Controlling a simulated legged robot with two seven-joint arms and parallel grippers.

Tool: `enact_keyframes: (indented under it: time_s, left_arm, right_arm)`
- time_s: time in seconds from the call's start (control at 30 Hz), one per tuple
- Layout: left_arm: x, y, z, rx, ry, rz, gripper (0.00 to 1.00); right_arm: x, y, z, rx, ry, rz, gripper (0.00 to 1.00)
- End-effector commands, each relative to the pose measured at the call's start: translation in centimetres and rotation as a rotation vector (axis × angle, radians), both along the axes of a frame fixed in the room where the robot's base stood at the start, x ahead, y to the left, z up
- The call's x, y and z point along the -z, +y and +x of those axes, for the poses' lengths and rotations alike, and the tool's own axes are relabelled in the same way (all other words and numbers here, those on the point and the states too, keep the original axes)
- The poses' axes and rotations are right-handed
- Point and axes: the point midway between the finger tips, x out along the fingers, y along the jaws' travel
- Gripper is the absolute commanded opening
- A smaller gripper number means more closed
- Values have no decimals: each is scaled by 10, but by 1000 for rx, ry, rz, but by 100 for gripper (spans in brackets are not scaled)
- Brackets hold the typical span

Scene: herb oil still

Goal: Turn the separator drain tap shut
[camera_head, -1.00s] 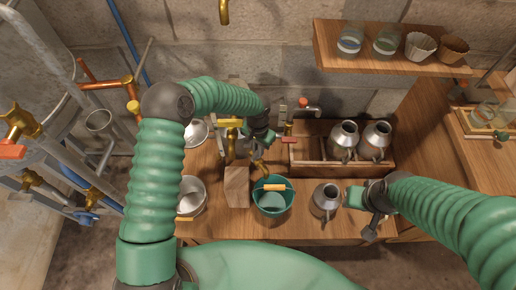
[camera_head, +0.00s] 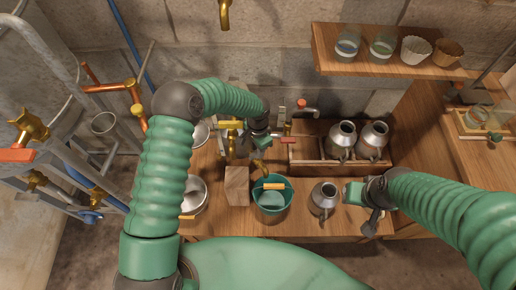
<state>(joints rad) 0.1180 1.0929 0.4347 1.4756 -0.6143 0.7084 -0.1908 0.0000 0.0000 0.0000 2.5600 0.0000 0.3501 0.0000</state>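The separator (camera_head: 241,148) is a grey metal vessel with brass fittings, standing mid-bench and largely hidden by my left arm. A brass spout (camera_head: 261,168) curves down from it over a green bucket (camera_head: 272,204). A small red handle (camera_head: 286,139) shows just right of my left gripper (camera_head: 264,142); I cannot tell which fitting it belongs to. My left gripper is at the separator, above the spout, and its fingers are too small and hidden to read. My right gripper (camera_head: 362,207) is spread open and empty, right of a metal can (camera_head: 324,198).
A wooden block (camera_head: 237,185) stands left of the bucket. A wooden crate (camera_head: 308,157) holds two metal cans (camera_head: 342,139). A shelf (camera_head: 392,64) with jars and cups is at the back right. Pipes with brass valves (camera_head: 30,124) stand at the left.

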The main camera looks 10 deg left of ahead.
Motion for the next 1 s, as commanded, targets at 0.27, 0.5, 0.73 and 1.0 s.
enact_keyframes:
  time_s: [0.27, 0.5, 0.73, 1.0]
  left_arm:
    - [0, 0, 0, -2, 1, 0, 34]
    - [-25, 0, 1, -2, -3, 0, 34]
    - [-92, 0, 1, -3, -4, 0, 34]
    - [-155, 0, 2, -3, -1, -1, 34]
  right_arm:
    - [0, 0, 0, 0, 0, 0, 36]
    - [-5, 0, 0, 0, 0, 0, 36]
    - [-14, 0, 0, 0, 0, 0, 36]
    - [-21, 0, 0, 0, 0, 0, 36]
